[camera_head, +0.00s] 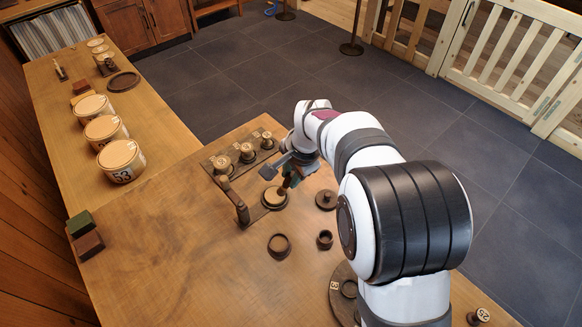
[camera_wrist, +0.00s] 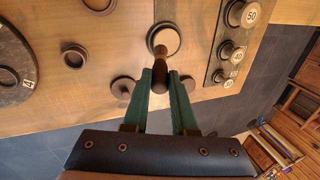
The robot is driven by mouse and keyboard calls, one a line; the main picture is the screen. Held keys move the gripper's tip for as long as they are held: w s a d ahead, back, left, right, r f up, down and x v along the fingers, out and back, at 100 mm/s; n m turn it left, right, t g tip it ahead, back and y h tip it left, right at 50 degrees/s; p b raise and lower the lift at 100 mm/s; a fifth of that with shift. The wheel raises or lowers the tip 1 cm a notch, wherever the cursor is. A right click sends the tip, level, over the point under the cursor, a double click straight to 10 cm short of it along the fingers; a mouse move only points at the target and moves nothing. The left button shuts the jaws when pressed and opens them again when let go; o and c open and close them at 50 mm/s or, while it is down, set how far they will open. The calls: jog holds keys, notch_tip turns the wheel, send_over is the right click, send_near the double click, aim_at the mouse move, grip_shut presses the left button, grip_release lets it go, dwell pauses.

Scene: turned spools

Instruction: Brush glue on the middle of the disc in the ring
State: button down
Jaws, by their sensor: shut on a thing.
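The pale disc (camera_head: 274,197) sits in a dark ring on the table, beside an upright wooden post (camera_head: 242,211). The disc also shows near the top middle of the wrist view (camera_wrist: 169,40). My gripper (camera_head: 289,174) is over the far right side of the ring, its green fingers (camera_wrist: 164,77) shut on a brush. The brush (camera_head: 285,186) has a dark brown, rounded handle (camera_wrist: 160,75) and points down to the disc. Its lower end lies over the disc; I cannot tell whether it touches. No glue is clearly visible on the disc.
A dark board with numbered spools (camera_head: 247,153) stands behind the ring. A knobbed dark disc (camera_head: 326,199), a shallow bowl (camera_head: 279,245) and a small cup (camera_head: 325,239) stand nearby. A round tray (camera_head: 341,300) is in front.

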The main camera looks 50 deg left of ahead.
aim_at(287, 188)
jog(key=shift+f, duration=1.75)
jog(key=shift+a, duration=2.75)
jog(key=shift+d, duration=2.75)
jog(key=shift+s+f, duration=0.1)
jog(key=shift+s, duration=0.15)
jog(key=shift+w+a, duration=0.1)
jog(key=shift+a, duration=2.7)
jog(key=shift+d, duration=2.8)
jog(key=shift+r, duration=4.1)
